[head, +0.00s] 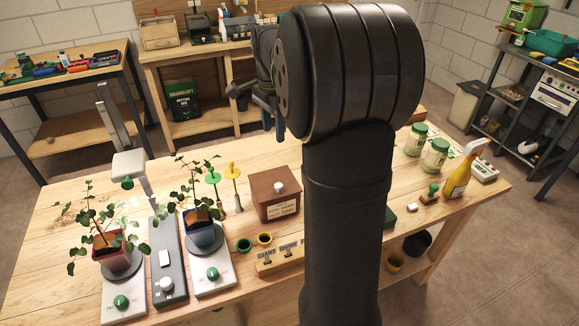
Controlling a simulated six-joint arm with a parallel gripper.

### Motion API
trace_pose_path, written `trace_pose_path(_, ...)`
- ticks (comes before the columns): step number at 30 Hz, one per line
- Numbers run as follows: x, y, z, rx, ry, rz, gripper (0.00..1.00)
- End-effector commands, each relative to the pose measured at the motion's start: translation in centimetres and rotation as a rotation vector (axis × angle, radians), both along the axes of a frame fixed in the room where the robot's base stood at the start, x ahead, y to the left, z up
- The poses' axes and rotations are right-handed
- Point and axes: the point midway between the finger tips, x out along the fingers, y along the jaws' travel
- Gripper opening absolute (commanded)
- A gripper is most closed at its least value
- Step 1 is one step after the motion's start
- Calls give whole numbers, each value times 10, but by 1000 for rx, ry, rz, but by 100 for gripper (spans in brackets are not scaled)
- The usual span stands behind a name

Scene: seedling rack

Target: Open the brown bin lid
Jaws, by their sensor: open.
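The brown bin (279,207) is a small box with a pale label on its front, standing on the wooden table near the middle. Its brown lid (262,186) lies flat on top and looks closed, with a white round knob (279,187) on it. My gripper (258,108) hangs in the air above and behind the bin in the picture, apart from it. Its jaws are open and nothing shows between them. My large black arm hides part of the gripper and the table right of the bin.
Two potted plants (108,248) (203,224) stand on white bases at left, beside a grey lamp base (168,262). Green and yellow stakes (234,178) stand just left of the bin. A labelled wooden switch block (283,258) sits in front. Jars (435,156) and a spray bottle (460,176) stand right.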

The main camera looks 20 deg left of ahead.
Motion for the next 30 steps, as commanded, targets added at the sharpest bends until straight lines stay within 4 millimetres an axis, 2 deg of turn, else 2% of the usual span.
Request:
trace_pose_path(3, -7, -7, 5, 1, -1, 195, 45)
trace_pose_path(9, -16, -15, 9, 0, 0, 453, 45)
trace_pose_path(16, -19, -18, 2, -2, 4, 533, 45)
trace_pose_path(20, -19, -18, -17, -2, 4, 532, 45)
trace_pose_path(30, -19, -18, -91, -2, 5, 530, 45)
